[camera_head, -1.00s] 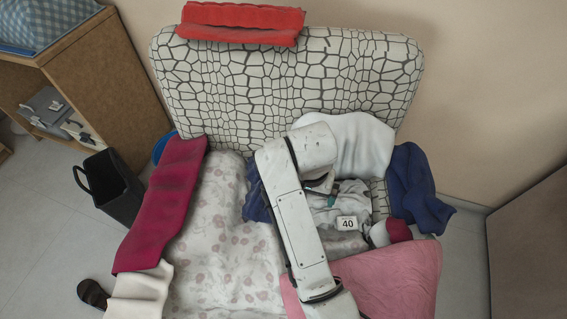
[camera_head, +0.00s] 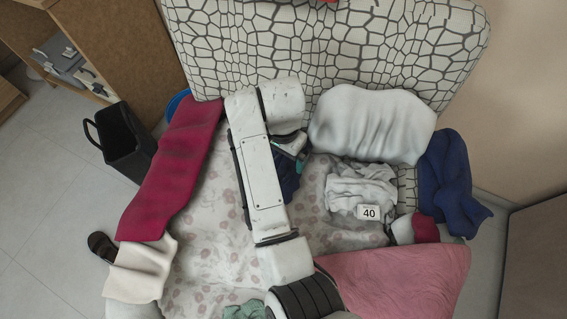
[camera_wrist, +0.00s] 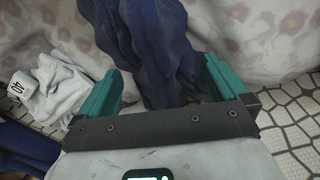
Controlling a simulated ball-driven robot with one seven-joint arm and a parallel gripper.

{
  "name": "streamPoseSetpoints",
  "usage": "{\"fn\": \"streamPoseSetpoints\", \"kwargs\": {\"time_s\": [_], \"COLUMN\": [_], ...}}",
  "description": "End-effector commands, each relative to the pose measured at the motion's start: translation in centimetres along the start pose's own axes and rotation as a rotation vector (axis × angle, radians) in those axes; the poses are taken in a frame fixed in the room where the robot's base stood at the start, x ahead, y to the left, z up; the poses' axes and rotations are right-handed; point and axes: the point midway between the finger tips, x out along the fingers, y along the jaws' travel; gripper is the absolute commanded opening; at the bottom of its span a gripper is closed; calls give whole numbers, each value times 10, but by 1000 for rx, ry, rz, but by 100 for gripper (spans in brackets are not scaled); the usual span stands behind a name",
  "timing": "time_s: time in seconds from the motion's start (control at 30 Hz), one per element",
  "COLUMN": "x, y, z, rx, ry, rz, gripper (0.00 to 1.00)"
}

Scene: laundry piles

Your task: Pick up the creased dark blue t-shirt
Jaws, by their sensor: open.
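A crumpled dark blue cloth (camera_wrist: 155,45), apparently the t-shirt, lies on the flowered sheet and fills the space between my fingers in the wrist view. In the head view, only a small part of this dark blue cloth (camera_head: 288,182) shows beside my arm, which hides the rest. My gripper (camera_wrist: 162,67) is open, its teal fingers on either side of the cloth. I cannot tell whether they touch it. A second dark blue cloth (camera_head: 447,185) hangs over the right side; a dark blue cloth also shows at the wrist view's lower left (camera_wrist: 25,148).
A grey-white crumpled cloth with a "40" tag (camera_head: 360,186) lies to the right, below a white pillow (camera_head: 372,125). A magenta cloth (camera_head: 170,172) drapes over the left side, and a pink cloth (camera_head: 405,285) lies at the front right. A black bin (camera_head: 124,145) stands on the floor at left.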

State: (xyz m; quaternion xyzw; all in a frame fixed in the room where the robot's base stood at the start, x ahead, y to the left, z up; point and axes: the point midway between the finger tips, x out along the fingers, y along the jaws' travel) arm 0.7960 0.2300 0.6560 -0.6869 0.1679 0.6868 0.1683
Motion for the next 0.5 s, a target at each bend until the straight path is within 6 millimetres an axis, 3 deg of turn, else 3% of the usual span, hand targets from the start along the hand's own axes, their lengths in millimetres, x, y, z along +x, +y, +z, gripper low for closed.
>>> {"fn": "streamPoseSetpoints", "kwargs": {"time_s": [0.2, 0.5], "x": [34, 40], "y": [2, 2], "z": [1, 1], "rx": [-1, -1], "ry": [-2, 0], "rz": [2, 1], "gripper": [100, 100]}}
